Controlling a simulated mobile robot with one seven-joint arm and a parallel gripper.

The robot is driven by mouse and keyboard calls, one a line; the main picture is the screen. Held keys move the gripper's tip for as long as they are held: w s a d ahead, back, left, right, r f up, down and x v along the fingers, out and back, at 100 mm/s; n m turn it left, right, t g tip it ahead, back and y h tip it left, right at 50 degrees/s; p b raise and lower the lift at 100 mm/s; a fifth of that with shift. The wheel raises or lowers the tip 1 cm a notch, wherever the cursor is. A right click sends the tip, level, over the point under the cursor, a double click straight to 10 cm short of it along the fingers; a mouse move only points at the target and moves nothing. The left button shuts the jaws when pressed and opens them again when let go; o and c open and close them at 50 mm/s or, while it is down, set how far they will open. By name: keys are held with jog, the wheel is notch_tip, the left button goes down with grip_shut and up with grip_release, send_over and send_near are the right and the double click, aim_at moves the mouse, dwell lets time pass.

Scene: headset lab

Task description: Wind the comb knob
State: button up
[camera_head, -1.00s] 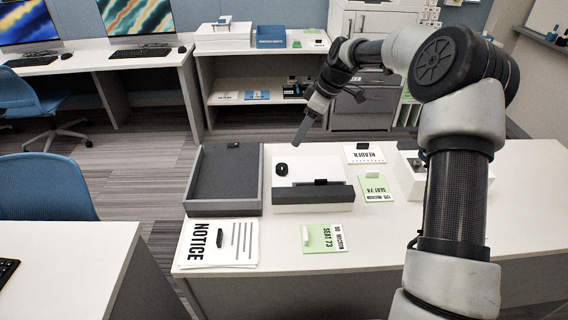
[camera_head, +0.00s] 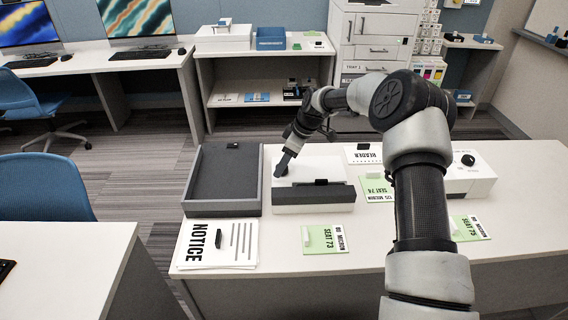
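A white box with a dark grey front (camera_head: 313,195) stands on the table, left of centre. In the earlier frame a small black knob shows on its top left; now my gripper (camera_head: 281,168) covers that spot. The gripper points down and left, with its tips at or just above the knob. I cannot tell whether its fingers touch the knob or are parted. A second white box (camera_head: 474,183) at the right carries a round black knob (camera_head: 468,159) on top. The frames do not show which knob is the comb knob.
A dark grey open tray (camera_head: 223,207) stands just left of the box. A notice sheet (camera_head: 217,243) and green seat cards (camera_head: 325,239) lie in front and to the right. A reader card (camera_head: 363,154) lies behind. My arm passes over the table's right half.

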jog(key=c, duration=1)
